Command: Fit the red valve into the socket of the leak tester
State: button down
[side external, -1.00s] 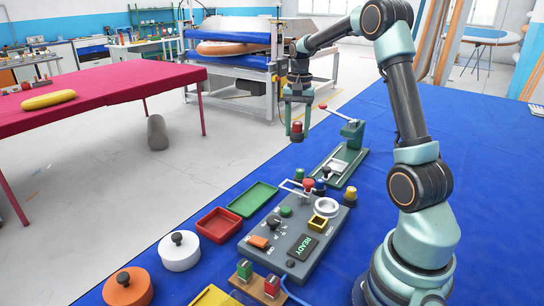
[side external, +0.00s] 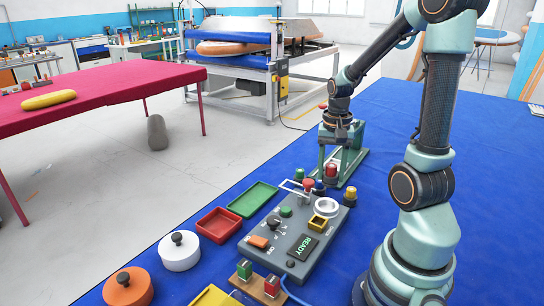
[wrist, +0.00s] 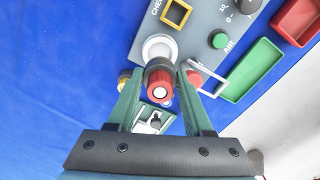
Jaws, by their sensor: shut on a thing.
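The red valve (side external: 331,170) is held upright between the fingers of my gripper (side external: 331,160), above the table. In the wrist view the valve (wrist: 160,84) has a dark collar and sits between the two green fingers (wrist: 160,92). The grey leak tester (side external: 279,248) lies below and nearer the camera, with a READY display. A white round socket (side external: 327,206) is at its far right corner, next to a yellow square frame (side external: 318,223). In the wrist view the valve overlaps the lower part of the white socket (wrist: 157,42); their height gap is unclear there.
A white lever handle (side external: 293,185) and a red knob (side external: 308,184) stand near the socket. A green hand press (side external: 354,142) is behind my gripper. An amber-topped piece (side external: 350,195) stands right of the tester. Red (side external: 219,237) and green (side external: 238,208) trays lie left.

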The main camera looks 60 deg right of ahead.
aim_at(331, 165)
jog(key=shift+f, duration=2.85)
jog(key=shift+f, duration=1.2)
jog(key=shift+c, duration=1.1)
grip_release()
jog(key=shift+r, duration=0.1)
notch_tip(331, 165, up, 12)
jog(key=shift+f, duration=0.1)
